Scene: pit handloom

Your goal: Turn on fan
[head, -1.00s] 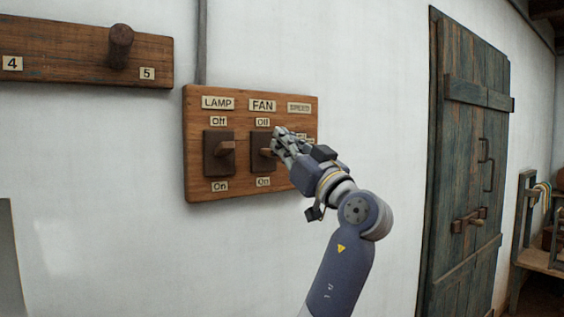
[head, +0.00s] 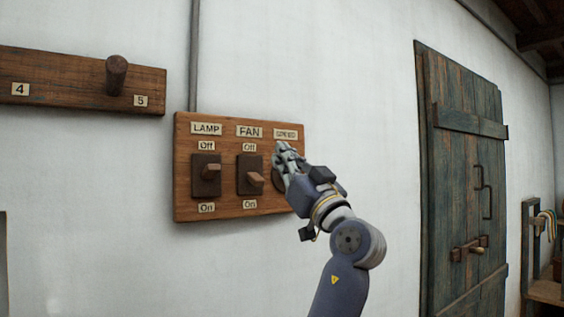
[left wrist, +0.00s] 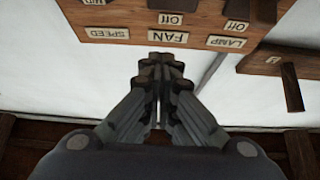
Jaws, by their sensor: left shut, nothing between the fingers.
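The wooden switch board (head: 226,213) is on the white wall in the head view. Its fan switch (head: 249,174) has a lever tilted down toward the "On" label. The lamp switch (head: 206,174) beside it has its lever higher, toward "Off". My left gripper (head: 284,158) is shut and empty, in front of the board's right part, right of the fan lever and apart from it. It partly hides a control under the speed label (head: 286,134). In the left wrist view the shut fingers (left wrist: 160,68) are below the upside-down fan label (left wrist: 168,36).
A wooden rail (head: 70,80) with a peg (head: 116,75) is on the wall at upper left. A dark plank door (head: 460,180) stands at right, with a small rack (head: 540,260) beyond it. Bare wall lies between board and door.

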